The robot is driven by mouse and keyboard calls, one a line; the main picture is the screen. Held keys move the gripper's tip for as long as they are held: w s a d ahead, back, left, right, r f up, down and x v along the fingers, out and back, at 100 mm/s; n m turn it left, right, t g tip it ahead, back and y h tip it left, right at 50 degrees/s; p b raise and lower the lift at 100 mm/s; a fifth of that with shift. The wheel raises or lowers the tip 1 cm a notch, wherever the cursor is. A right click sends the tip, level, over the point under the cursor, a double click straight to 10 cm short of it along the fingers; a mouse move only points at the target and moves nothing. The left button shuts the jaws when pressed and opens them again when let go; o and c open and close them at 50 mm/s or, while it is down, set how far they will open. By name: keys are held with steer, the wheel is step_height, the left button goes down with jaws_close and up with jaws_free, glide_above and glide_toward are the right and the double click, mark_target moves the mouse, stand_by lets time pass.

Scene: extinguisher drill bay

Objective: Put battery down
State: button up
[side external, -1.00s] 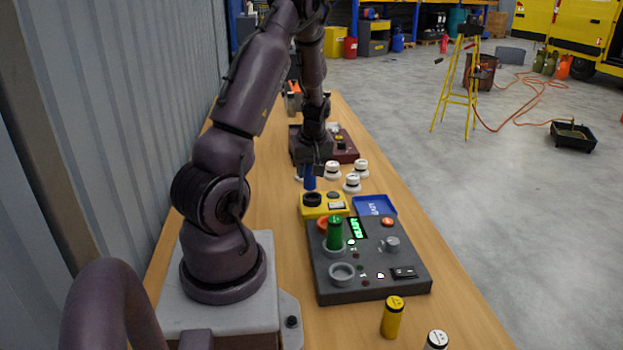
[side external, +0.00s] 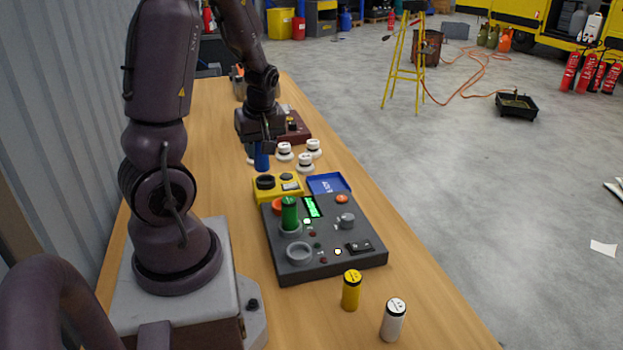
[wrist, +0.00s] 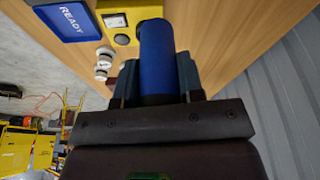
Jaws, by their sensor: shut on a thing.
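My gripper (side external: 262,146) points down and is shut on a blue battery (side external: 262,157), which hangs upright just behind the yellow tester box (side external: 290,195). In the wrist view the blue battery (wrist: 158,55) sits between the fingers, and part of the yellow box (wrist: 122,10) is beside it. I cannot tell whether the battery's lower end touches the table. The blue READY tray (side external: 343,180) lies right of the yellow box. A green battery (side external: 289,212) stands in a socket of the dark grey panel (side external: 320,265), whose other round socket (side external: 299,252) is empty.
A yellow battery (side external: 351,291) and a white battery (side external: 393,320) stand on the table (side external: 430,320) in front of the panel. Several white round pieces (side external: 305,161) stand right of my gripper. A dark red box (side external: 297,130) is behind them. A corrugated wall (side external: 80,130) runs along the left.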

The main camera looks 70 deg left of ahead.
steer(key=w+a+f, duration=0.2)
steer(key=w+a, duration=0.1)
steer(key=w, duration=0.7)
steer(key=w+a+f, duration=0.4)
steer(key=a+f, duration=0.1)
steer(key=w+a+f, duration=0.4)
steer(key=w+f, duration=0.1)
steer(key=shift+a, duration=0.35)
steer(key=shift+f, duration=1.5)
steer(key=shift+f, duration=0.15)
steer(key=o, duration=1)
